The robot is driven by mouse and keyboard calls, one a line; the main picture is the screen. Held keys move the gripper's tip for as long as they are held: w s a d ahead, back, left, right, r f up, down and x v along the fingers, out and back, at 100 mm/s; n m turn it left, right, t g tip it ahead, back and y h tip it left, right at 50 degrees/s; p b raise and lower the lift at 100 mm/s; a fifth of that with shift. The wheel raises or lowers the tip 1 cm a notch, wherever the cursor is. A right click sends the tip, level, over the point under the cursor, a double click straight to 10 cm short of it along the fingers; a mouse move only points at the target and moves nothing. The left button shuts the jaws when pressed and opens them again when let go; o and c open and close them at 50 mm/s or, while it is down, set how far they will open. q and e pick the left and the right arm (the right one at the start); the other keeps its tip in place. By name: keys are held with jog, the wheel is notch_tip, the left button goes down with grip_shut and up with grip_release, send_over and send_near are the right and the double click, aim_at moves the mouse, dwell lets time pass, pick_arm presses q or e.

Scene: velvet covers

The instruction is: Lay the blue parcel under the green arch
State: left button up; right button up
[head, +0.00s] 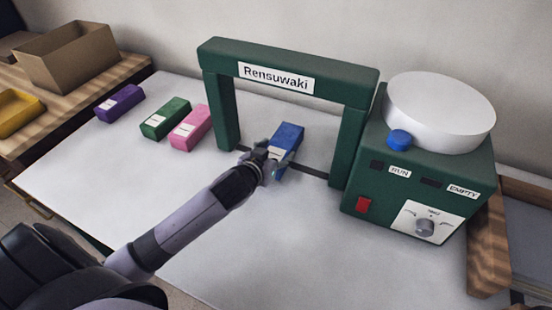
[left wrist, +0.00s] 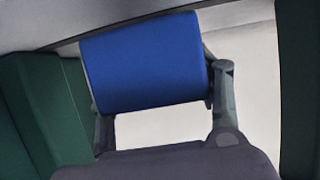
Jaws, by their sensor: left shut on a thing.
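The blue parcel (head: 290,135) with a white label is in the opening of the green arch (head: 221,117), between its two posts in the head view. My left gripper (head: 275,165) is shut on the parcel's near end. In the left wrist view the parcel (left wrist: 145,62) sits between the fingers of the gripper (left wrist: 165,115). Green surfaces show at both sides there. Whether the parcel touches the table is hard to tell. My right gripper is not in view.
A purple parcel (head: 120,103), a green parcel (head: 165,118) and a pink parcel (head: 191,128) lie left of the arch on the white table (head: 80,165). A green machine (head: 380,195) with a white bowl (head: 440,112) stands close at the right. The table's front is clear.

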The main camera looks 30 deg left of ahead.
pick_arm(q)
jog(key=shift+f, duration=1.25)
jog(key=o, duration=1.5)
jog(key=shift+s, duration=0.1)
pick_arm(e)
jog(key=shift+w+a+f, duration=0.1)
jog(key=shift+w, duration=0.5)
